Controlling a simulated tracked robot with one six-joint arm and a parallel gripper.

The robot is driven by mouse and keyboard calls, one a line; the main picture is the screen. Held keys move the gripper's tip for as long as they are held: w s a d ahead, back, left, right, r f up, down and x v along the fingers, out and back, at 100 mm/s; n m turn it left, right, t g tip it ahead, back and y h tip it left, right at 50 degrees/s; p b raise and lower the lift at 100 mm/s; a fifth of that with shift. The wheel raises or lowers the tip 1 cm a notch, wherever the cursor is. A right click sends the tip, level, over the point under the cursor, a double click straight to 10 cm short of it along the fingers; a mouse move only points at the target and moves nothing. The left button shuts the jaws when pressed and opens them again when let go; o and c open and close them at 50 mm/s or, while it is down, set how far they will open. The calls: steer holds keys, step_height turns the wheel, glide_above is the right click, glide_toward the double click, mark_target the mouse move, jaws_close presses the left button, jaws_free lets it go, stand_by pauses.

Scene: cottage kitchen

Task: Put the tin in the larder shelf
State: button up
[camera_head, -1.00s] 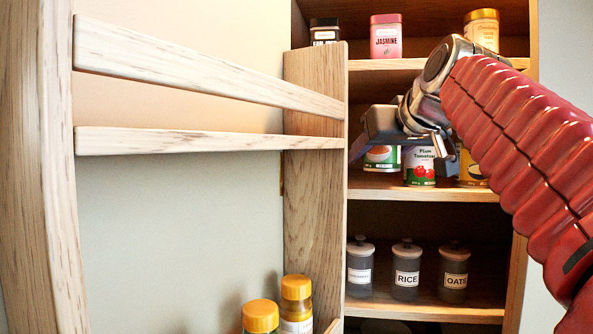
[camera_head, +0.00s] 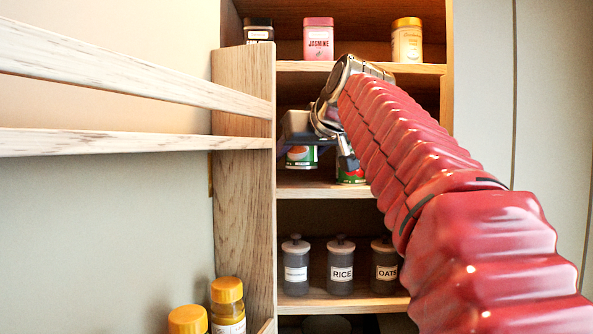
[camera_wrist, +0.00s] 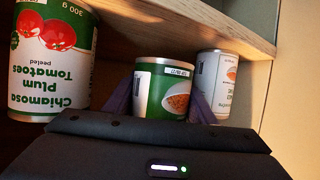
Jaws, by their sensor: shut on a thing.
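The tin (camera_wrist: 162,88), green and white with a picture of orange food, is between the purple fingers of my gripper (camera_wrist: 160,103) in the wrist view, which is upside down. My gripper is shut on it. In the head view the tin (camera_head: 301,152) shows below my gripper (camera_head: 315,148), inside the middle bay of the larder shelf (camera_head: 300,184). Its lower end is close to the shelf board; I cannot tell whether it touches.
A plum tomato tin (camera_wrist: 55,60) and another white tin (camera_wrist: 218,80) flank the held tin. Tea tins, including a pink one (camera_head: 318,40), stand above; jars, including RICE (camera_head: 341,268), stand below. The open door's rack (camera_head: 130,85) is at left, with yellow-capped jars (camera_head: 227,300).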

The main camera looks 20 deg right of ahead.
mark_target(308, 158)
steer(key=shift+s+f, duration=0.1)
steer(key=shift+f, duration=1.55)
steer(key=shift+f, duration=0.1)
steer(key=o, duration=1.1)
steer(key=shift+c, duration=0.2)
steer(key=v, duration=1.2)
steer(key=shift+s, duration=0.1)
